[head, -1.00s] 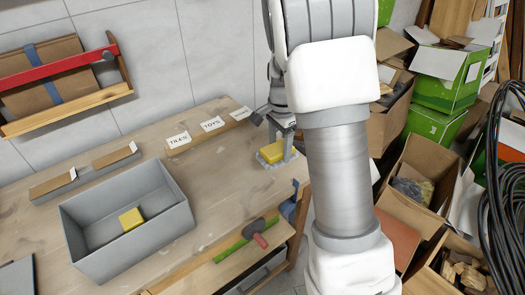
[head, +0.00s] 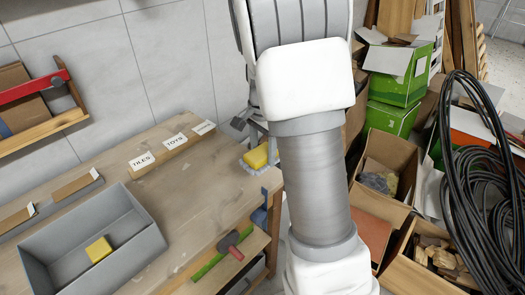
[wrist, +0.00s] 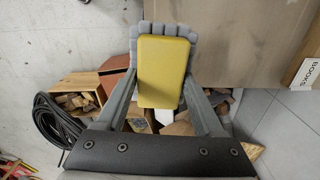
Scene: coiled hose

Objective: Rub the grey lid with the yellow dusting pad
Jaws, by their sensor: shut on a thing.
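The yellow dusting pad (head: 257,156) has a yellow block on top and a grey fringed underside. In the wrist view the pad (wrist: 163,72) sits between both fingers. My gripper (wrist: 163,88) is shut on it. In the head view my gripper (head: 262,134) and the pad are at the right end of the wooden table; my arm hides part of them. In the wrist view floor and boxes show beneath the pad, and the table edge is at its right. I cannot pick out a grey lid in the current views.
A grey open bin (head: 148,240) holding a yellow block (head: 98,250) stands on the wooden table (head: 190,190). A labelled strip (head: 172,148) lies at the back. Boxes (head: 395,170) and a coiled black hose (head: 470,170) are at the right.

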